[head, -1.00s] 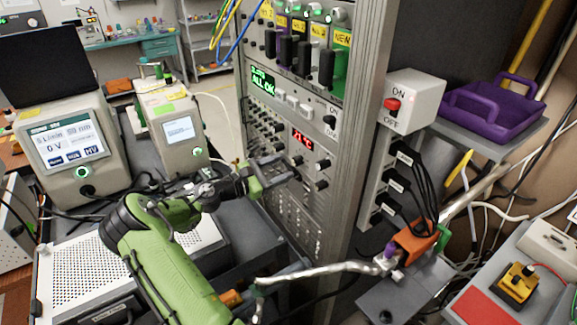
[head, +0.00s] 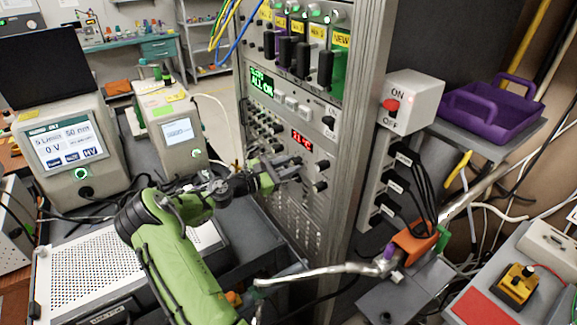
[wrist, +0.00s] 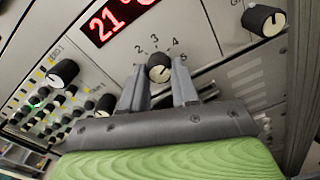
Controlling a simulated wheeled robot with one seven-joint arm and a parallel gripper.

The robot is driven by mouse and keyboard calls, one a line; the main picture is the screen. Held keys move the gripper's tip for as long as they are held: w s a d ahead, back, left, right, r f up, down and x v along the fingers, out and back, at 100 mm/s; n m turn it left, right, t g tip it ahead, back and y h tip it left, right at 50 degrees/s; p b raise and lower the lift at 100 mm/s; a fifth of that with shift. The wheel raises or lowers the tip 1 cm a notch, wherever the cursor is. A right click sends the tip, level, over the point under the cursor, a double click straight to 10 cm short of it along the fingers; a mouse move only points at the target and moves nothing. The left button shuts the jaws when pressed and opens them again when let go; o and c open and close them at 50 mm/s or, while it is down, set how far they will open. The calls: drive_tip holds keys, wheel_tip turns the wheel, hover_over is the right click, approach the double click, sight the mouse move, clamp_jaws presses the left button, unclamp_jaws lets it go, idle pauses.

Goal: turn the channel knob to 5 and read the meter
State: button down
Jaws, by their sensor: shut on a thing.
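The channel knob (wrist: 159,68) is a small black dial with a pale mark, ringed by printed numbers 2 to 5 in the wrist view. My gripper (wrist: 160,72) is shut on it, with one grey finger on each side. The knob's pointer direction is hard to read. In the head view my gripper (head: 286,170) is at the rack panel and largely hides this knob. A red lit display (head: 302,140) is above the gripper; it also shows in the wrist view (wrist: 118,16), reading 21. Which display is the task's meter I cannot tell.
Other black knobs (wrist: 64,73) sit left of my gripper, and one (wrist: 264,20) is at upper right. A green display (head: 262,82) reads ALL OK. An ON/OFF box (head: 411,98) and a purple tray (head: 495,110) stand right of the rack.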

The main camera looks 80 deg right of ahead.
drive_tip(key=m+b, duration=0.1)
drive_tip(key=m, duration=0.3)
drive_tip(key=shift+f+m+b, duration=0.1)
drive_tip(key=shift+m+b, duration=0.2)
drive_tip(key=shift+b, duration=0.05)
drive_tip(key=m+b, duration=0.2)
drive_tip(key=m, duration=0.2)
idle(0.5)
drive_tip(key=c, duration=0.8)
unclamp_jaws()
drive_tip(key=shift+c, duration=0.2)
drive_tip(key=p+v, duration=0.1)
drive_tip(key=v, duration=1.5)
